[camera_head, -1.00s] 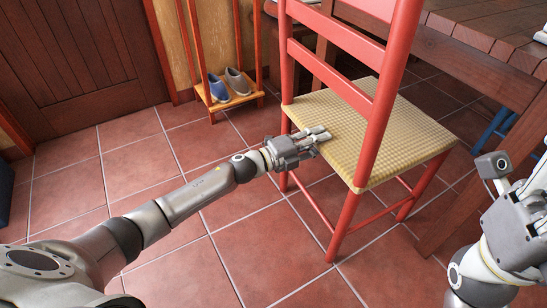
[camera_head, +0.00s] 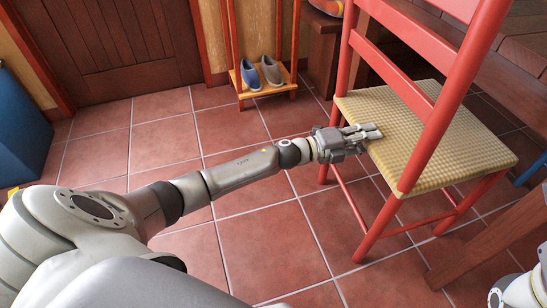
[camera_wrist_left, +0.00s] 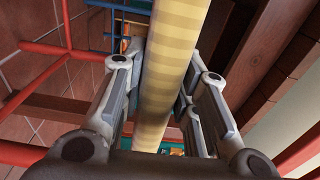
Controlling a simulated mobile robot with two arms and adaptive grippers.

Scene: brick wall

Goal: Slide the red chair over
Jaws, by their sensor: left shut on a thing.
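The red chair (camera_head: 425,155) stands upright on the tiles at the right in the head view. It has a red frame and a pale yellow woven seat (camera_head: 400,105). My left gripper (camera_head: 362,136) is shut on the near left edge of the seat. In the left wrist view, the striped seat edge (camera_wrist_left: 168,75) runs between the two fingers of the left gripper (camera_wrist_left: 160,100). My right gripper is outside the view; only a bit of my right wrist shows at the bottom right corner.
A dark wooden table (camera_head: 525,50) stands close behind the chair on the right. A small rack (camera_head: 265,92) with blue and grey shoes stands against the back wall. A blue box (camera_head: 20,130) is at the left. The tiled floor (camera_head: 270,240) left of the chair is clear.

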